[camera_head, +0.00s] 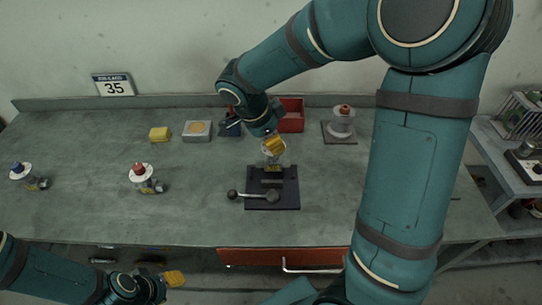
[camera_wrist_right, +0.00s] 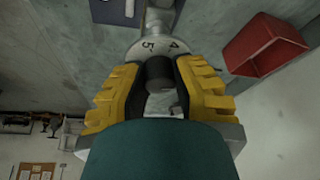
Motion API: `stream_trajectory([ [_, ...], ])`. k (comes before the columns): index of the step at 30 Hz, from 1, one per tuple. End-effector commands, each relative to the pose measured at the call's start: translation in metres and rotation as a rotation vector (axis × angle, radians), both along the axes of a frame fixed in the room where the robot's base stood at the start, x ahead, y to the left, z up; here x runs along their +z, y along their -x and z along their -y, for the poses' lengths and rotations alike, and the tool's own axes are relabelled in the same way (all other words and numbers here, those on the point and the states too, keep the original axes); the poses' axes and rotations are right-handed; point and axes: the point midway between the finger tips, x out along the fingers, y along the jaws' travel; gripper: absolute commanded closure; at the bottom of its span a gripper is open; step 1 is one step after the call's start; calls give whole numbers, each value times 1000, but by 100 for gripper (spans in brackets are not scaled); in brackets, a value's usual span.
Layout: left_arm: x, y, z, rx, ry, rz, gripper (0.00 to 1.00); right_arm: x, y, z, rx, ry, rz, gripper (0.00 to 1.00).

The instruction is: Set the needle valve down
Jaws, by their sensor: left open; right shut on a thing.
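My right gripper (camera_head: 272,141) is shut on the needle valve (camera_head: 272,156), over the dark fixture (camera_head: 286,200) on the bench. In the right wrist view the yellow fingers (camera_wrist_right: 160,90) close on the valve's dark knob (camera_wrist_right: 158,72). Below the knob is its white dial (camera_wrist_right: 153,47), which shows 4 and 5. The fingers partly hide the valve, and I cannot tell whether its base touches the fixture. My left gripper (camera_head: 172,279) is open and empty, low in front of the bench edge.
A lever with a dark ball end (camera_head: 233,194) sticks out left of the fixture. Valves with red (camera_head: 138,169) and blue (camera_head: 16,167) knobs stand left. An orange-knobbed valve (camera_head: 341,122) and red bin (camera_head: 292,118) are behind. The bench between the fixture and red-knobbed valve is clear.

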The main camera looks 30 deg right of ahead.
Motion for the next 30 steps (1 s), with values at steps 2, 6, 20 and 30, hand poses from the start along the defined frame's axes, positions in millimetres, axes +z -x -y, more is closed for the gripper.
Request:
stream_trajectory([
  [2,-1,0,0,0,0,-1,53,-8,-1,0,0,1,0,100],
  [6,-2,0,0,-1,0,-1,53,-15,-1,0,0,0,1,100],
  [20,-6,2,0,-4,1,-5,53,-48,-1,0,1,0,3,100],
  [30,-11,3,1,-6,2,-8,53,-51,0,0,0,0,1,52],
])
